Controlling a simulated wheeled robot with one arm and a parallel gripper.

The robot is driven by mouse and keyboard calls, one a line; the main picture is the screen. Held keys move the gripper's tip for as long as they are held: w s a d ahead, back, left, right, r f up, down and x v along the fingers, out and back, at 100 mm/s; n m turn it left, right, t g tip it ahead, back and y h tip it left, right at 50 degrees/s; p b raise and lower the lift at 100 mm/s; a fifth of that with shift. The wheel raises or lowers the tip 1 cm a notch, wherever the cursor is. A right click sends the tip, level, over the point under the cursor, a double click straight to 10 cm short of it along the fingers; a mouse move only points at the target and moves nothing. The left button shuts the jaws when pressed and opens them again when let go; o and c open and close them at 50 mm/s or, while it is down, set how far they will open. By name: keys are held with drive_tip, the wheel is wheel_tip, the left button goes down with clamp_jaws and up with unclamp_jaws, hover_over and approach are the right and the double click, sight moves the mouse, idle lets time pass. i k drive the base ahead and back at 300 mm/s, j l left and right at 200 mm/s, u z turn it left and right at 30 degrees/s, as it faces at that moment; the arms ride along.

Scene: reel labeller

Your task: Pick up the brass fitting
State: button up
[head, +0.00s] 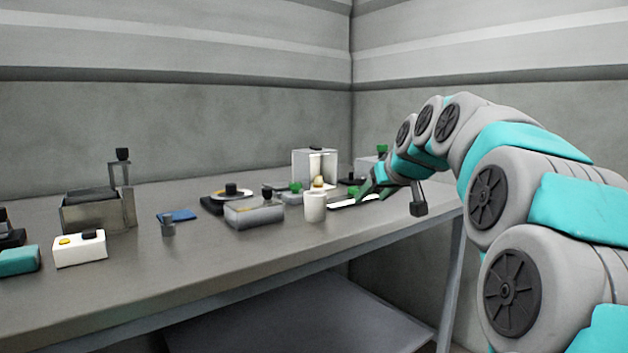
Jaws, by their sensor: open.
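A small gold-coloured piece (318,182), probably the brass fitting, shows at the front of an open-fronted pale box (301,164) towards the back of the bench. A white cup (315,207) stands in front of it and may hide its lower part. Nothing shows between the fingers.
The grey bench (215,262) has clear room along its front. A metal box (88,212) and a white button box (80,249) stand further left. Walls close the back.

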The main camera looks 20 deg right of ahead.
sight(318, 183)
drive_tip(key=i+l, duration=0.1)
drive_tip(key=i, duration=1.05)
